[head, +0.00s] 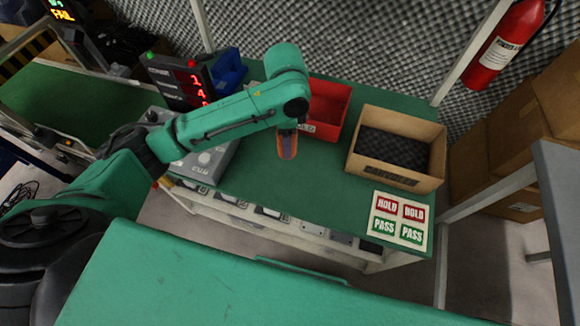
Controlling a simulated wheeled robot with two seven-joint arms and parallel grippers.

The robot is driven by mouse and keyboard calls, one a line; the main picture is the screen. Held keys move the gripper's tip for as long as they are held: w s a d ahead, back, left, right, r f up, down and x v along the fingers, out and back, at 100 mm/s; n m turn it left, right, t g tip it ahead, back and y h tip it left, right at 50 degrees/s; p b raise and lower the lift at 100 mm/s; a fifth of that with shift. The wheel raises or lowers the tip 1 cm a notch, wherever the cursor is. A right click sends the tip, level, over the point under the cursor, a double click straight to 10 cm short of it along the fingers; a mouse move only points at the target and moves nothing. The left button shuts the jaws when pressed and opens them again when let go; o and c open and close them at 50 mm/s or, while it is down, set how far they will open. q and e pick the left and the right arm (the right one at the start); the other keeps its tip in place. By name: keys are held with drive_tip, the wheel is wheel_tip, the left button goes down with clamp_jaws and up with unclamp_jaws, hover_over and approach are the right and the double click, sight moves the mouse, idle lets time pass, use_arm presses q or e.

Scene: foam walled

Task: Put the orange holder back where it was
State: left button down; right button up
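My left arm reaches in from the left across the bench. Its gripper (288,133) points down over the green bench top (250,175), mostly hidden by my wrist. The orange holder (288,151) shows directly below the wrist, a narrow orange shape with a greyish-purple middle, and appears held in the gripper. Whether its lower end touches the bench top cannot be told. My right gripper is not in view.
A red bin (325,105) is just behind the holder. A cardboard box with dark foam (395,150) stands to the right, a HOLD/PASS card (399,220) at the front right corner. A grey device (205,160), red display (180,80) and blue bin (228,70) are left.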

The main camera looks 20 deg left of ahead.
use_arm(q)
wheel_tip(320, 180, down, 14)
drive_tip(key=shift+w+r+b, duration=0.1)
drive_tip(key=shift+w+b, duration=0.05)
drive_tip(key=shift+b, duration=0.55)
drive_tip(key=shift+c, duration=0.9)
unclamp_jaws()
wheel_tip(320, 180, up, 12)
drive_tip(key=shift+r+p, duration=0.1)
drive_tip(key=shift+p, duration=0.65)
